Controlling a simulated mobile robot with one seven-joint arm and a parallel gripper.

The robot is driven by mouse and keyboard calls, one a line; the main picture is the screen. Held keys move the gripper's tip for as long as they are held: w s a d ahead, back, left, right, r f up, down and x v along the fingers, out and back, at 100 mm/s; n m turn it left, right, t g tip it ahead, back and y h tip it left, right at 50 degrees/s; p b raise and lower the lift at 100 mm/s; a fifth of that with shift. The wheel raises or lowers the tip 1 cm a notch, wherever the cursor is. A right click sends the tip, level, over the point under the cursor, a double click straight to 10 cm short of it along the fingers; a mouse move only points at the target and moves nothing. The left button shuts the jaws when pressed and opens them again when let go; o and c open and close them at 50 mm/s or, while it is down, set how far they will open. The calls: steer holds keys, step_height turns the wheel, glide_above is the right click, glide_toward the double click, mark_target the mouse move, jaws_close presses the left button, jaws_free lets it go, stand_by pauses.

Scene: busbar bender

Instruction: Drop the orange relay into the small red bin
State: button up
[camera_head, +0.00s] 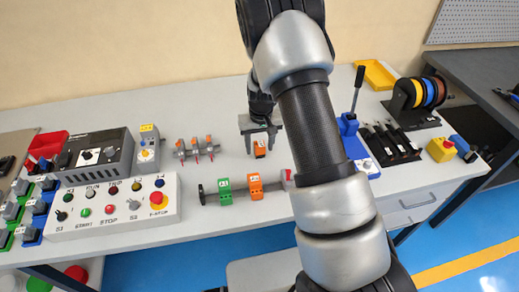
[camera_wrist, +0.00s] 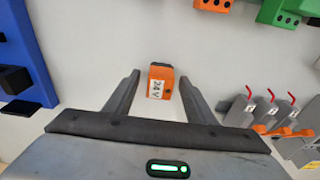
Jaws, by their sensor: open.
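An orange relay with a white 24V label (camera_wrist: 158,82) is between my fingertips in the wrist view, with a visible gap on either side. In the head view the relay (camera_head: 260,149) shows at the fingertips, over the middle of the grey table. My gripper (camera_head: 260,130) is open and points down; its open fingers also show in the wrist view (camera_wrist: 160,88). A second orange relay (camera_head: 255,187) sits on the rail nearer the front. The small red bin (camera_head: 47,144) is at the back left, partly hidden by the black power unit.
The black power unit (camera_head: 97,153) and white button panel (camera_head: 115,208) stand left. Several grey parts with red tips (camera_head: 195,149) stand left of my gripper. A blue lever tool (camera_head: 349,125) stands right. A yellow bin (camera_head: 378,74) is at the back.

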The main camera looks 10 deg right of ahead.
steer(key=shift+r, duration=0.1)
steer(key=c, duration=1.3)
